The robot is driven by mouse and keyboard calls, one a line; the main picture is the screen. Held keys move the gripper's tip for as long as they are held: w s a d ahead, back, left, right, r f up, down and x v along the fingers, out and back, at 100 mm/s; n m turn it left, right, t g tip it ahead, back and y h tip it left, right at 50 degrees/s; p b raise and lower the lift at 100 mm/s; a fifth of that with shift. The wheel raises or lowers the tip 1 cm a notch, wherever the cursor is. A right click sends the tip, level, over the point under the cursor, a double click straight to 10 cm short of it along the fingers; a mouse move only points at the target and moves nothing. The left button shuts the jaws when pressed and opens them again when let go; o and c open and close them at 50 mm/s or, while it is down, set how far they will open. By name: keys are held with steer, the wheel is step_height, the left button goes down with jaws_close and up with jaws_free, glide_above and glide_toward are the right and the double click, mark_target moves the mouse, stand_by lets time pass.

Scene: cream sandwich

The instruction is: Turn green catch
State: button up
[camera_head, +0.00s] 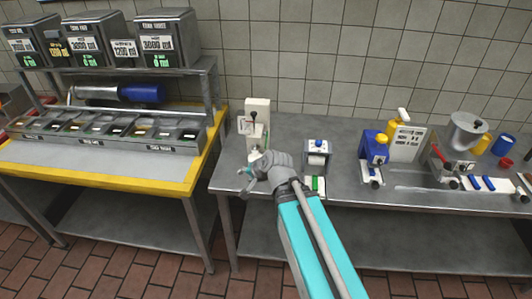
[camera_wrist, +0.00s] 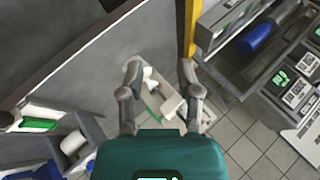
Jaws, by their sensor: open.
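A cream dispenser-like machine (camera_head: 257,118) with a dark knob stands at the left end of the steel bench. In the wrist view its pale body (camera_wrist: 172,100) lies beyond and between my fingers, with a thin green strip (camera_wrist: 152,114) on it. A second green bar (camera_head: 318,185) is on the station to its right; it also shows in the wrist view (camera_wrist: 38,125). I cannot tell for certain which is the catch. My gripper (camera_head: 252,170) is open and empty in front of the cream machine, which it partly hides. Contact with the green strip cannot be made out.
The steel bench (camera_head: 222,180) carries a blue-topped device (camera_head: 318,146), a blue-and-yellow device (camera_head: 374,150) and a metal pot (camera_head: 466,132) further right. A yellow-edged counter (camera_head: 110,180) with bins and a shelf is close on the left. A tiled wall stands behind.

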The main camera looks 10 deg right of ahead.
steer(key=w+a+r+m+t+b, duration=0.1)
steer(key=w+a+m+t+b, duration=0.1)
steer(key=w+m+t+b, duration=0.9)
steer(key=s+d+f+m+h+b, duration=0.2)
steer(key=d+f+m+h+b, duration=0.1)
steer(key=m, duration=0.8)
steer(key=s+d+f+m+h+b, duration=0.2)
steer(key=d+m+h, duration=0.3)
steer(key=m, duration=0.6)
steer(key=h+b, duration=0.1)
steer(key=h, duration=0.1)
steer(key=shift+f+g+h, duration=0.3)
steer(key=shift+f+g, duration=0.1)
steer(key=shift+x, duration=6.85)
jaws_close()
